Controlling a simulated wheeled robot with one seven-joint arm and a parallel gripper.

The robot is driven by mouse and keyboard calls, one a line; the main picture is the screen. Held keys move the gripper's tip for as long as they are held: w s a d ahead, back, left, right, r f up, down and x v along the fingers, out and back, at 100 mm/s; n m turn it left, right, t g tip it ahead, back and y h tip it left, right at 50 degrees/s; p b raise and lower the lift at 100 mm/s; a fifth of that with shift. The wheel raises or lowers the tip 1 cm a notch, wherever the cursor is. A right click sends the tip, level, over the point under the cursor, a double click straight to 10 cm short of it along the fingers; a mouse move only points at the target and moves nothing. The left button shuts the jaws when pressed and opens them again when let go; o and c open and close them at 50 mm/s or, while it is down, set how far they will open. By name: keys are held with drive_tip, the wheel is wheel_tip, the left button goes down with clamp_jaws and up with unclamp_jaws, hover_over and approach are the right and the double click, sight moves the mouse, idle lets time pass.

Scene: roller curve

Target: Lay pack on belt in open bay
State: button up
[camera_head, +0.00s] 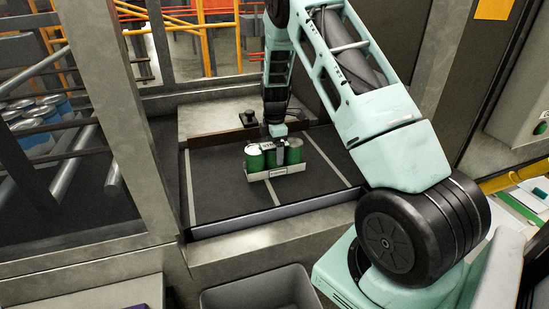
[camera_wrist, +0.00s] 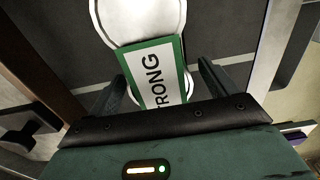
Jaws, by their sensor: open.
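The pack (camera_head: 257,160) is a group of green cans with white tops in a light carton, in the middle of the dark belt (camera_head: 225,190) in the head view. White lines divide the belt into bays, and the pack covers the upper part of the middle line (camera_head: 273,194). Whether the pack's base touches the belt is hard to tell. My gripper (camera_head: 280,152) reaches down over the pack. In the wrist view its open fingers (camera_wrist: 162,88) stand either side of the green and white label (camera_wrist: 160,72), which reads "STRONG" in part. Finger contact is unclear.
A metal frame post (camera_head: 115,100) stands left of the belt, with rollers and blue cans (camera_head: 35,125) beyond it. A raised edge (camera_head: 270,215) runs along the belt's front. A grey bin (camera_head: 262,290) stands below. Belt shows bare left and right of the pack.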

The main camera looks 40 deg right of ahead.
wheel_tip(320, 180, up, 9)
drive_tip(key=shift+a+b, duration=0.1)
drive_tip(key=shift+b, duration=1)
drive_tip(key=s+a+r+m, duration=0.1)
drive_tip(key=s+a+r, duration=0.1)
drive_tip(key=a, duration=0.7)
drive_tip(key=s+a+r+y, duration=0.1)
drive_tip(key=s+a, duration=0.2)
drive_tip(key=a, duration=0.6)
drive_tip(key=s+a+r+m, duration=0.1)
drive_tip(key=s+a+r, duration=0.1)
drive_tip(key=a, duration=0.7)
drive_tip(key=s+a+m, duration=0.1)
drive_tip(key=s+a, duration=0.5)
drive_tip(key=s, duration=0.6)
drive_tip(key=s+a+m, duration=0.2)
drive_tip(key=s+a, duration=0.5)
drive_tip(key=s, duration=0.5)
drive_tip(key=shift+s+a, duration=0.15)
drive_tip(key=shift+s, duration=0.05)
